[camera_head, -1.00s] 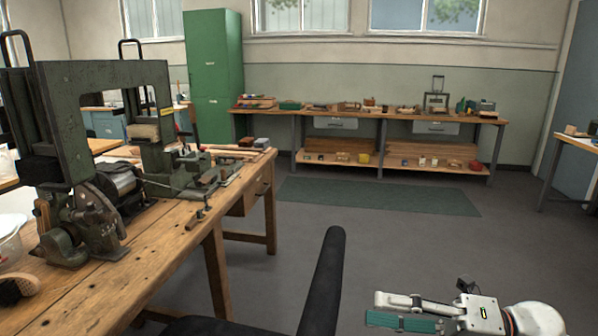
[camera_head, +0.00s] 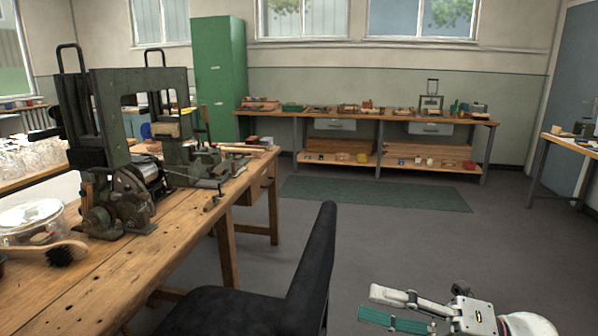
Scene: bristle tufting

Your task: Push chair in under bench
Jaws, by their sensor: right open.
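A black chair (camera_head: 312,262) stands at the right side of the wooden bench (camera_head: 170,243), in the lower middle of the head view. Its backrest is upright and faces right, and its seat reaches left toward the bench edge. The chair's legs are out of the picture. My right gripper (camera_head: 385,307) is open and empty at the lower right, to the right of the backrest and apart from it in the picture. My left gripper is not in view.
A green cabinet (camera_head: 220,78) and a long shelf bench (camera_head: 350,115) line the back wall. Grey floor with a green mat (camera_head: 375,194) is clear beyond the chair.

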